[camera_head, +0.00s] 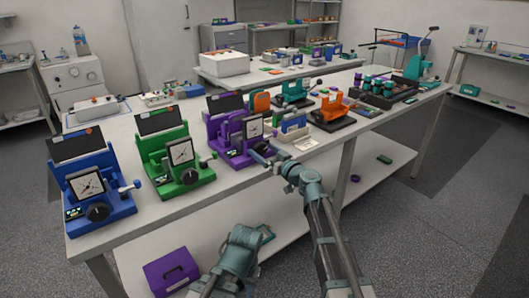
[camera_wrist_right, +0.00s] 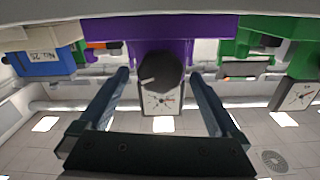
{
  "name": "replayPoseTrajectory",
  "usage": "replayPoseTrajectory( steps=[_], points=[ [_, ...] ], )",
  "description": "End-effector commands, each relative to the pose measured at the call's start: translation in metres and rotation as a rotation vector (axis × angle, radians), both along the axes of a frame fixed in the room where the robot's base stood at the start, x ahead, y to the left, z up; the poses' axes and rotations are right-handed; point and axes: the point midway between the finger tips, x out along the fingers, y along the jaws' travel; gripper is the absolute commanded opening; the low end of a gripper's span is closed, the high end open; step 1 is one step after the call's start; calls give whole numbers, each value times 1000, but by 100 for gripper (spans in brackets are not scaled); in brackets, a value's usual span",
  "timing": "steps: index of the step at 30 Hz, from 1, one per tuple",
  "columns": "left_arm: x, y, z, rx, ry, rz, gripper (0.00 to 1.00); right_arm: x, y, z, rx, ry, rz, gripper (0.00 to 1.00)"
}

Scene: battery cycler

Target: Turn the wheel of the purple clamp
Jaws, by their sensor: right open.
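The purple clamp (camera_head: 222,129) stands on the long bench with a black screen and a square dial on it. In the right wrist view its purple body (camera_wrist_right: 190,38) is at the top centre, with the black wheel (camera_wrist_right: 162,72) facing me and the dial (camera_wrist_right: 160,103) beside it. My right gripper (camera_wrist_right: 160,76) is open, its two fingers apart on either side of the wheel, with visible gaps. In the head view my right gripper (camera_head: 263,154) is at the front of the purple clamp and covers much of the wheel. My left gripper (camera_head: 243,246) is low, in front of the bench; its jaws are unclear.
A green clamp (camera_head: 172,160) and a blue clamp (camera_head: 90,190) stand to the left on the bench. Orange (camera_head: 336,108) and teal (camera_head: 293,92) devices stand to the right. A purple box (camera_head: 172,272) is on the lower shelf. The floor in front is clear.

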Motion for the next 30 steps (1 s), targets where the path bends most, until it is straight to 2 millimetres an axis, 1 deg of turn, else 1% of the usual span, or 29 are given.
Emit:
replayPoseTrajectory(
  steps=[5,6,8,9,11,12,14,15,19,26,30],
  points=[
    [0,0,0,0,0,0,45,0,0,0,0,0,0,98],
    [0,0,0,0,0,0,45,0,0,0,0,0,0,91],
    [0,0,0,0,0,0,45,0,0,0,0,0,0,80],
    [0,0,0,0,0,0,45,0,0,0,0,0,0,73],
    [0,0,0,0,0,0,45,0,0,0,0,0,0,62],
    [0,0,0,0,0,0,45,0,0,0,0,0,0,55],
    [0,0,0,0,0,0,45,0,0,0,0,0,0,44],
    [0,0,0,0,0,0,45,0,0,0,0,0,0,37],
    [0,0,0,0,0,0,45,0,0,0,0,0,0,14],
    [0,0,0,0,0,0,45,0,0,0,18,13,0,13],
    [0,0,0,0,0,0,45,0,0,0,64,46,0,13]
  ],
)
